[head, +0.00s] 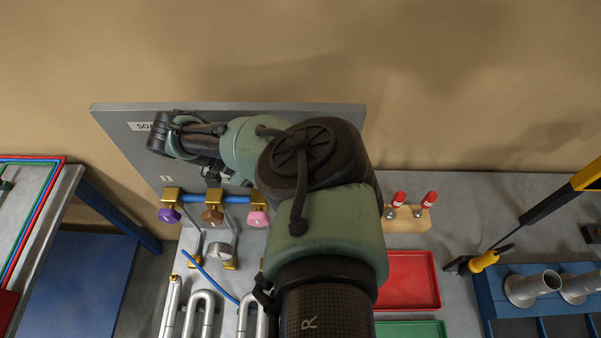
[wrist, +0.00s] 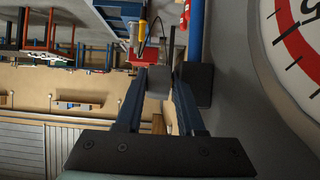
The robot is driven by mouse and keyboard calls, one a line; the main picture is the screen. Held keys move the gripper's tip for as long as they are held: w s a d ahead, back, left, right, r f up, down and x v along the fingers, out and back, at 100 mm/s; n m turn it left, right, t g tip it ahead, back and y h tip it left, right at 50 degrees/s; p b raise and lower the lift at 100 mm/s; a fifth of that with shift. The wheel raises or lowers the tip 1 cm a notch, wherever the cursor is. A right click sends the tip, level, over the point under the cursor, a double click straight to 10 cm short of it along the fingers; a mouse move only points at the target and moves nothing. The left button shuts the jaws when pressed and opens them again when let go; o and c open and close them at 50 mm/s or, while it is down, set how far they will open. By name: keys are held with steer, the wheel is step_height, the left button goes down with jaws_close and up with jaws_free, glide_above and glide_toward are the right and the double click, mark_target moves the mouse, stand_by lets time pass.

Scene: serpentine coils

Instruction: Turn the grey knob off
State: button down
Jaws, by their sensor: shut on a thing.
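A grey knob (wrist: 157,82) sits between the two dark fingers of my gripper (wrist: 160,76) in the wrist view. The fingers are shut on it, and their tips hide part of its sides. How far the knob is turned cannot be told. In the head view my arm covers the middle of the grey panel (head: 112,118), and the grey knob cannot be made out there. A large dial (wrist: 300,50) with a red ring is close on the right in the wrist view.
Purple (head: 168,215), brown (head: 212,216) and pink (head: 258,218) knobs line a blue pipe below my arm. A pressure gauge (head: 221,250) and bent metal pipes (head: 204,308) stand lower. A red tray (head: 408,280) and red-handled switches (head: 399,199) are to the right.

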steer(key=shift+f+h, duration=0.1)
steer(key=shift+h, duration=0.3)
steer(key=c, duration=0.5)
jaws_free()
steer(key=shift+a, duration=0.1)
steer(key=b+v, duration=0.2)
steer(key=v, duration=1)
steer(key=shift+a+r, duration=0.2)
steer(key=shift+a, duration=0.15)
